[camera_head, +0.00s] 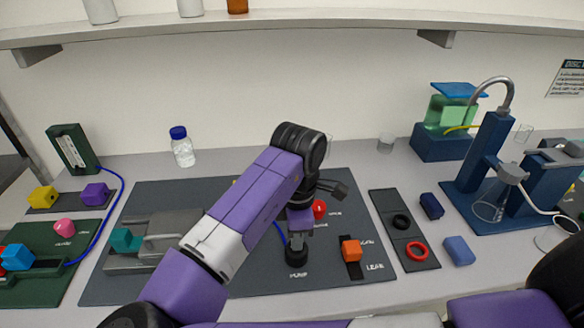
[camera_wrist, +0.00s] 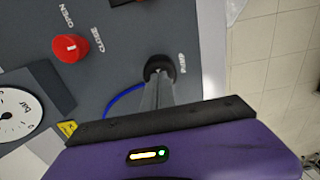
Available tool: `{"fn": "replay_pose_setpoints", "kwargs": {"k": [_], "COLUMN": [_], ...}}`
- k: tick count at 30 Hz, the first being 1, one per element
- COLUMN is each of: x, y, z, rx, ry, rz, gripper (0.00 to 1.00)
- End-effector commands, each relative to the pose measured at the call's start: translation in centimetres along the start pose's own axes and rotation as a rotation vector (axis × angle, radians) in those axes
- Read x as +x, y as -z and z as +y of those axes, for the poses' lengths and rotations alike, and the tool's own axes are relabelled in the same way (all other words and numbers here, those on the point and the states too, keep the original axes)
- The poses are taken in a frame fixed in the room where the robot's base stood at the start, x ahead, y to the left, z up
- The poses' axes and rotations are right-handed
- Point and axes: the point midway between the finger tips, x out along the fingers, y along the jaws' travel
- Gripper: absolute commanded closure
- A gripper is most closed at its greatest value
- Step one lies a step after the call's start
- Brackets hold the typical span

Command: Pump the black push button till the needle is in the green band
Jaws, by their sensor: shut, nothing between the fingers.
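The black push button (camera_head: 296,254) stands on the dark panel above the word PUMP; in the wrist view the button (camera_wrist: 158,66) is at the top centre, partly covered by my fingers. My gripper (camera_head: 298,236) is shut and empty, pointing down right over the button; its fingertips (camera_wrist: 158,80) overlap the button in the wrist view. I cannot tell whether they touch it or press it. The white gauge (camera_wrist: 20,112) is cut off at the wrist view's left edge. Its needle reading and green band cannot be made out. In the head view my arm hides the gauge.
A red knob (camera_wrist: 70,47) marked OPEN and CLOSE is near the button. An orange knob (camera_head: 351,250) marked LEAK stands right of it. A black tray (camera_head: 424,262) with a black and a red ring lies further right. A grey clamp-like fixture (camera_head: 172,232) is at left.

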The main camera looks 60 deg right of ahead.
Motion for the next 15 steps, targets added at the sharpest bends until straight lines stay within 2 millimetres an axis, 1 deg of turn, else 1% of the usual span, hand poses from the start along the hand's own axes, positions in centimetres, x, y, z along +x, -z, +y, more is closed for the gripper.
{"fn": "replay_pose_setpoints", "kwargs": {"k": [5, 12, 15], "x": [-1.4, -3.8, -4.3], "y": [-0.1, -0.1, -0.1], "z": [0.0, 0.0, 0.0], "rx": [-0.001, 0.0, 0.0], "ry": [0.0, 0.0, 0.0], "rz": [-0.002, -0.002, -0.002], "gripper": [1.0, 1.0, 1.0]}}
